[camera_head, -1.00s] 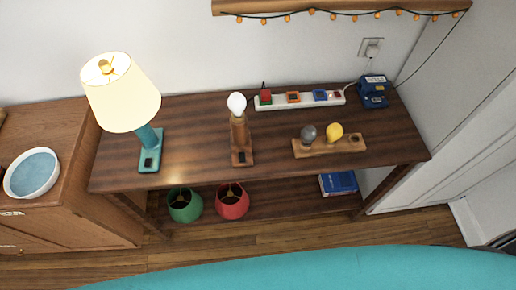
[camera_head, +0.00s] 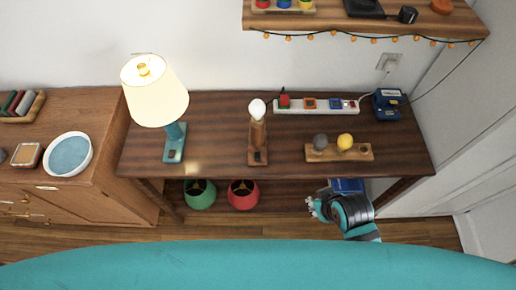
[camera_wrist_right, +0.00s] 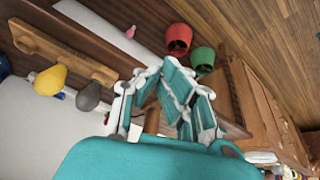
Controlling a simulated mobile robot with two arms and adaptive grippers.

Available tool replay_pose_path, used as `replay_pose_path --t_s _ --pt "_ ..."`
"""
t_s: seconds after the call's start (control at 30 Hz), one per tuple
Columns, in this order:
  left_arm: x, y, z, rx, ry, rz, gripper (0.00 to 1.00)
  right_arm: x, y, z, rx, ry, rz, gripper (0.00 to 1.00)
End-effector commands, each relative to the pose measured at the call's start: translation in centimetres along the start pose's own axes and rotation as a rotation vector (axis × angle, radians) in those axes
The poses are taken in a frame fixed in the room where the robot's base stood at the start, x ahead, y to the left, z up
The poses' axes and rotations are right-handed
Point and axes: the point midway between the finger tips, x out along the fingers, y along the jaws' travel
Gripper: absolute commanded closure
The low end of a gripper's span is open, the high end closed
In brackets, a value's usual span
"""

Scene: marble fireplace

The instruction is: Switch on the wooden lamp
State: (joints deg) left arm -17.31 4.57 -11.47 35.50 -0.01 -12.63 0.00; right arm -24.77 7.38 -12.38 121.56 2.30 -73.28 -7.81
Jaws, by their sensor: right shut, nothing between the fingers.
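The wooden lamp (camera_head: 257,138) stands upright on the dark wooden table, with a bare white bulb (camera_head: 257,108) on top and no shade. A dark switch (camera_head: 257,157) is on the front of its base. I cannot tell whether the bulb is lit. My right gripper (camera_head: 315,207) is in front of the table's front edge, right of the lamp and apart from it. It is shut and empty. In the right wrist view the fingers (camera_wrist_right: 168,75) hide most of what is behind them; a brown wooden piece (camera_wrist_right: 152,122) shows between them, probably the lamp. My left gripper is not in view.
A teal lamp (camera_head: 174,140) with a glowing shade stands left. A wooden holder (camera_head: 360,153) with a grey and a yellow bulb stands right. A power strip (camera_head: 335,110) and a blue device (camera_head: 388,104) are behind. Green (camera_head: 200,196) and red (camera_head: 243,196) shades sit below.

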Motion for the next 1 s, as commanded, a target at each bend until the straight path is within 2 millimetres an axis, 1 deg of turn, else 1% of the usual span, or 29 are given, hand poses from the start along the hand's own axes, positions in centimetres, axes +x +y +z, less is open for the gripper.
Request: replay_pose_path --t_s 0.03,0.07,0.1,0.17,0.2,0.27,0.3,0.4,0.5,0.6,0.7,0.8,1.0 --pt "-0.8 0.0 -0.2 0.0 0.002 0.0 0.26 -1.0 -0.7 -2.7 -0.071 0.052 -0.016 1.0" --pt "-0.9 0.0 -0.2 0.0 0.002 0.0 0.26 -1.1 -1.2 -4.1 -0.121 0.082 -0.025 1.0" --pt "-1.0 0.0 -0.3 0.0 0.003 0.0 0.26 -0.9 -2.0 -5.9 -0.19 0.123 -0.038 1.0" --pt "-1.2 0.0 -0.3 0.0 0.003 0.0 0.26 -0.3 -3.1 -8.6 -0.3 0.187 -0.051 1.0" --pt "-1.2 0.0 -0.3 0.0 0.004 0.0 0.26 0.2 -3.9 -10.4 -0.375 0.23 -0.058 1.0" --pt "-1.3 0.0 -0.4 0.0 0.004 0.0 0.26 1.2 -5.1 -12.9 -0.489 0.292 -0.06 1.0" --pt "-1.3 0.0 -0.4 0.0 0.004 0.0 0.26 1.9 -5.8 -14.5 -0.564 0.333 -0.059 1.0" --pt "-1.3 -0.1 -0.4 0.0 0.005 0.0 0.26 3.9 -7.2 -18.0 -0.744 0.425 -0.039 1.0" --pt "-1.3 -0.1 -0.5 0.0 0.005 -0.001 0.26 5.5 -7.9 -20.7 -0.897 0.498 -0.005 1.0" --pt "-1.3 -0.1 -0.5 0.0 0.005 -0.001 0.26 6.5 -8.2 -22.4 -1.0 0.545 0.027 1.0" --pt "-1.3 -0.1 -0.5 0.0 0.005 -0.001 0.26 7.1 -8.2 -23.3 -1.055 0.569 0.047 1.0" --pt "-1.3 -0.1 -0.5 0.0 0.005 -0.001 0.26 7.3 -8.2 -23.6 -1.075 0.579 0.055 1.0" --pt "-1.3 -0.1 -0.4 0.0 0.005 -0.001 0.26 7.3 -8.2 -23.6 -1.075 0.579 0.055 1.0"
